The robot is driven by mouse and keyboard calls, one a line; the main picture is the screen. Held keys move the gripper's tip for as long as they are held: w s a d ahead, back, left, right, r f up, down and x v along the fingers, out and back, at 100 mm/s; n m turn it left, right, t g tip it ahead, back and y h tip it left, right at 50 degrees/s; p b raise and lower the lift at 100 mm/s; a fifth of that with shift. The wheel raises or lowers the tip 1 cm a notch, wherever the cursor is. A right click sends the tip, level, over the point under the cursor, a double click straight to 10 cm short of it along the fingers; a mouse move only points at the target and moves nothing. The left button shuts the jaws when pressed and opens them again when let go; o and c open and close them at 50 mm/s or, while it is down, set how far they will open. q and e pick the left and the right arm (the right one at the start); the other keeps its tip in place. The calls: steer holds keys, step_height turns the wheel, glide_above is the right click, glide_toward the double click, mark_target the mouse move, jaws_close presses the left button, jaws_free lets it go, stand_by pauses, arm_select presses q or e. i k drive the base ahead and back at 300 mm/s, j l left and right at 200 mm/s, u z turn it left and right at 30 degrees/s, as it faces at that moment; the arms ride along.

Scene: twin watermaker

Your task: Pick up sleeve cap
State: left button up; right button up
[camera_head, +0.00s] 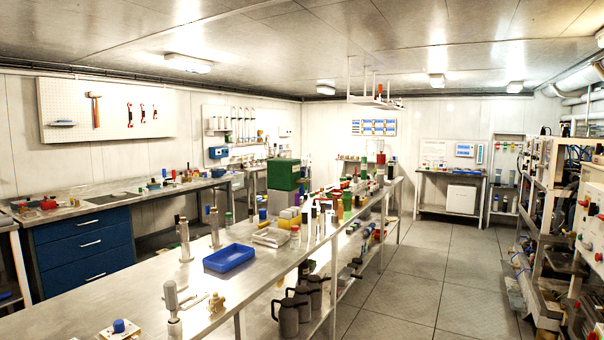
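I cannot tell for certain which item is the sleeve cap; many small capped parts stand on the long steel bench (130,295). In the near foreground a blue round cap-like knob (119,326) sits on a pale block. Beside it a grey metal fitting with a cylindrical top (171,298) stands upright, and a small brass-coloured fitting (216,304) is to its right. Further back, two tall metal cylinders (184,240) stand on the bench. Neither of my grippers shows in the head view.
A blue tray (229,257) lies mid-bench, with a green box (284,174) and several bottles behind. Dark jugs (285,316) stand on the lower shelf. A blue drawer cabinet (85,250) is at left. The tiled floor (420,275) right of the bench is clear, bounded by machinery racks.

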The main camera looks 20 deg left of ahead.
mark_target(380, 157)
steer(key=i+z, duration=0.25)
steer(key=i, duration=3.2)
steer(key=i+u, duration=0.1)
steer(key=i, duration=2.15)
steer(key=i+l+u, duration=0.2)
steer(key=i+u, duration=0.15)
steer(key=i, duration=0.2)
steer(key=i+l+u, duration=0.3)
steer(key=i, duration=0.2)
